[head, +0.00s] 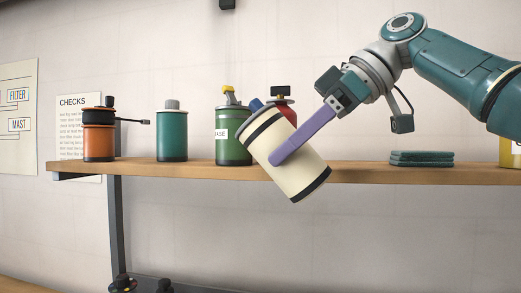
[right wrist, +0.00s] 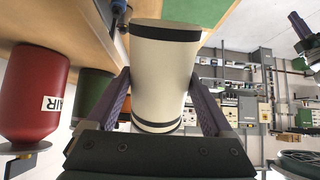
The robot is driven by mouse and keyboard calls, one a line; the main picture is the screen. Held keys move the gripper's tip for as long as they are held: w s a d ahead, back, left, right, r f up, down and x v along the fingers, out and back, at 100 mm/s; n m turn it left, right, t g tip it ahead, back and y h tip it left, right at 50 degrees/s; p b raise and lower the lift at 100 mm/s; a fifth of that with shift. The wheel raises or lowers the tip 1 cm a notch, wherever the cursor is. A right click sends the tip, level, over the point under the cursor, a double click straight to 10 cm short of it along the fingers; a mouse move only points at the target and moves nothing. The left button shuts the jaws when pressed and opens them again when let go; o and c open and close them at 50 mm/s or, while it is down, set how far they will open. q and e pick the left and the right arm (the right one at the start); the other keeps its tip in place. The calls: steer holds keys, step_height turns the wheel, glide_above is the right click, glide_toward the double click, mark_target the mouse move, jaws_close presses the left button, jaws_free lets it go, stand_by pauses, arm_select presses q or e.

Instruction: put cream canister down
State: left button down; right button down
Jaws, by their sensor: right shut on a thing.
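The cream canister (head: 290,155) has black bands and is tilted in the head view, its top leaning left. My right gripper (head: 280,158) is shut on it, a purple finger lying along its side. The canister hangs in front of the shelf's front edge, covering part of it. The right wrist view shows the canister (right wrist: 163,80) between the two purple fingers (right wrist: 165,100). My left gripper is not in the head view.
The wooden shelf (head: 360,173) holds an orange canister (head: 98,142), a teal canister (head: 172,137), a green canister (head: 232,150) and a red canister (head: 282,107) partly hidden behind the cream one. Folded teal cloths (head: 421,158) lie right. Shelf space between the cream canister and cloths is free.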

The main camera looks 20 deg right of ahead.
steer(key=w+d+r+m+t+h+p, duration=0.2)
steer(key=d+r+m+t+h+p, duration=0.35)
steer(key=r, duration=0.55)
steer(key=w+d+r+m+t+h+p, duration=0.2)
steer(key=d+r+m+t+p, duration=0.5)
steer(key=r, duration=0.5)
steer(key=shift+n+t, duration=0.25)
steer(key=shift+n, duration=0.3)
steer(key=f, duration=1.3)
steer(key=d+f, duration=0.1)
steer(key=f, duration=0.6)
steer(key=shift+f, duration=0.1)
